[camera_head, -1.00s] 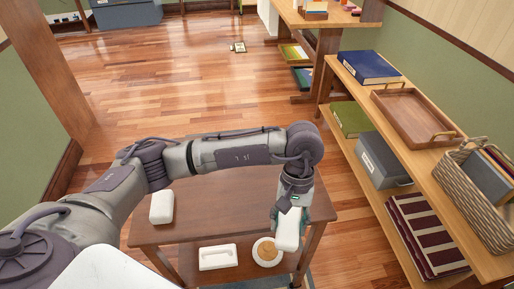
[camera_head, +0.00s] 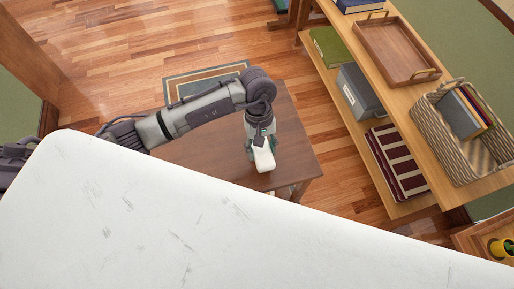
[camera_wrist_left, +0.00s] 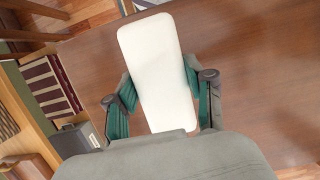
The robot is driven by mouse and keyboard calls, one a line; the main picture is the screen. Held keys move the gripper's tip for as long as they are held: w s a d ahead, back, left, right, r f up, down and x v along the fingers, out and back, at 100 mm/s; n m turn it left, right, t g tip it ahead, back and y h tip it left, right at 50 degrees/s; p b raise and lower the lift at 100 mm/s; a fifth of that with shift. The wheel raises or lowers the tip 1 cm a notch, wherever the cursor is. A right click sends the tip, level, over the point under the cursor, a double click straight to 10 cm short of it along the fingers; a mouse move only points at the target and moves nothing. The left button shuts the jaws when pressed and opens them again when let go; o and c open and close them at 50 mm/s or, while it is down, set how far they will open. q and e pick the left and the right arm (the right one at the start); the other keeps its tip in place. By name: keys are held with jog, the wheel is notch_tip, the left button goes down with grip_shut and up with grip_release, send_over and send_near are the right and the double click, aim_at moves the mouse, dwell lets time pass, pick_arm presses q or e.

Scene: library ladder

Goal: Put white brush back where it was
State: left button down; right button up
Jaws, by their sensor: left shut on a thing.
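The white brush (camera_head: 264,157) is a pale, rounded oblong block in my left gripper (camera_head: 258,138). In the left wrist view, the teal fingers of the left gripper (camera_wrist_left: 161,88) are shut on both long sides of the white brush (camera_wrist_left: 158,65). The brush is over the brown wooden table (camera_head: 290,140); I cannot tell whether it touches the top. The table's near part is hidden behind a large white surface in the foreground. My right gripper is not in view.
A wooden shelf unit (camera_head: 345,62) stands to the right, with a brown tray (camera_head: 395,50), a wicker basket (camera_head: 452,135) and a grey box (camera_head: 362,92). Wood floor (camera_head: 130,40) is open at the upper left.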

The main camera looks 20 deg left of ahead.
aim_at(258, 154)
pick_arm(q)
jog(key=shift+w+a+f, duration=0.35)
jog(key=shift+a+f, duration=0.1)
jog(key=shift+a, duration=0.25)
notch_tip(258, 154, down, 4)
jog(key=shift+r+p, duration=0.1)
jog(key=shift+p, duration=0.6)
jog(key=shift+f, duration=0.25)
jog(key=shift+f+b, duration=0.1)
jog(key=shift+b, duration=0.25)
jog(key=shift+c, duration=2.1)
grip_release()
